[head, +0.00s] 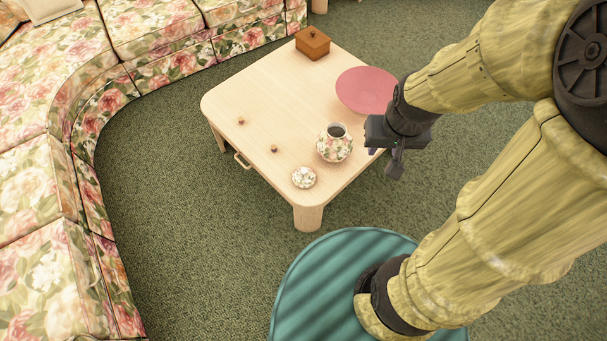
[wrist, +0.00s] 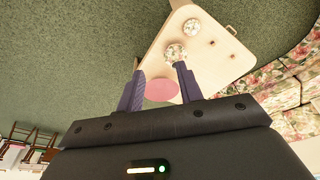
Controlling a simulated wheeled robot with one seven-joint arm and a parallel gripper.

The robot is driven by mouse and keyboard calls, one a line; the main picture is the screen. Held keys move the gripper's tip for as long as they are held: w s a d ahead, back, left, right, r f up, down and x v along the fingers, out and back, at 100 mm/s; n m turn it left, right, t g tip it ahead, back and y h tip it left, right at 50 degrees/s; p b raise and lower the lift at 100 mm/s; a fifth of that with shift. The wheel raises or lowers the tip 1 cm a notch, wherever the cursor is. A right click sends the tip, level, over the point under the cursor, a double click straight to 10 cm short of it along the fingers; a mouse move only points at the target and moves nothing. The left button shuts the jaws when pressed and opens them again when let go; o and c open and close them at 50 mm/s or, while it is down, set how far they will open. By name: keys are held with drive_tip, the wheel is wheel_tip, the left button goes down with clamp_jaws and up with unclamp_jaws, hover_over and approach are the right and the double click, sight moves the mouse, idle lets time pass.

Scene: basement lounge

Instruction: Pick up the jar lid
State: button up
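The jar lid (head: 304,177) is a small, round, floral-patterned piece lying on the pale wooden coffee table (head: 240,92) near its front corner. It also shows in the wrist view (wrist: 191,27), beyond the fingertips. The matching floral jar (head: 334,143) stands upright behind and right of the lid, with its dark mouth uncovered; it also shows in the wrist view (wrist: 176,53). My gripper (head: 385,164) is right of the jar in the head view, by the table's right edge, apart from the lid. In the wrist view its two fingers (wrist: 160,68) are spread with nothing held between them.
A pink round plate or bowl (head: 366,91) is at the table's right side, a brown wooden box (head: 312,43) at the back. Two small brown pieces (head: 241,121) (head: 274,149) lie left of the jar. A floral sofa (head: 60,120) curves around the left; a teal round ottoman (head: 310,285) stands in front.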

drive_tip(key=shift+o, duration=1.3)
drive_tip(key=shift+s, duration=0.1)
drive_tip(key=shift+o, duration=0.3)
drive_tip(key=shift+s+f, duration=0.1)
drive_tip(key=shift+f, duration=0.25)
wheel_tip(320, 180, down, 34)
drive_tip(key=w+n+g+h+b, duration=0.2)
drive_tip(key=n+h+b, duration=1.1)
drive_tip(key=b, duration=1.1)
drive_tip(key=w+a+f+n+t+y+b, duration=0.4)
drive_tip(key=a+f+n+t+b, duration=0.4)
drive_tip(key=f, duration=0.4)
drive_tip(key=w+a+f+n+t+y+b, duration=0.4)
drive_tip(key=a+f+n+t+b, duration=0.5)
drive_tip(key=a+f+n, duration=0.3)
drive_tip(key=shift+a+f+n+y+b, duration=0.2)
drive_tip(key=shift+a+n+y+b, duration=0.2)
drive_tip(key=shift+a+y+b, duration=0.35)
drive_tip(key=shift+w, duration=0.2)
